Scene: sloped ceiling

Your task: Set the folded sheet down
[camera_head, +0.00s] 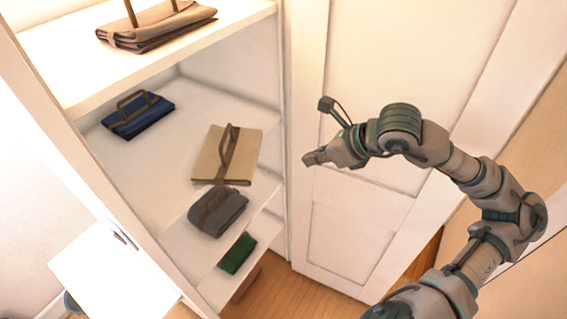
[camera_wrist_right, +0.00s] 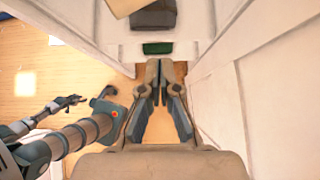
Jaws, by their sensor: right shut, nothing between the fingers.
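A tan folded piece (camera_head: 238,148) with a brown strap lies flat on the middle shelf, its near edge close to the shelf front; it looks most like the folded sheet, but I cannot be sure. Its corner also shows at the top of the right wrist view (camera_wrist_right: 126,5). My right gripper (camera_head: 308,159) is shut and empty, in front of the white door panel, right of the tan piece and apart from it. In the right wrist view its fingertips (camera_wrist_right: 160,66) meet. What seems to be my left gripper (camera_wrist_right: 72,101) is small there; its jaws are unclear.
A white shelf unit (camera_head: 66,82) holds a beige folded bag (camera_head: 158,27), a navy bundle (camera_head: 138,113), a grey bundle (camera_head: 217,211) and a green one (camera_head: 237,253). A white door panel (camera_head: 345,235) stands close on the right. A white surface (camera_head: 110,275) is at lower left.

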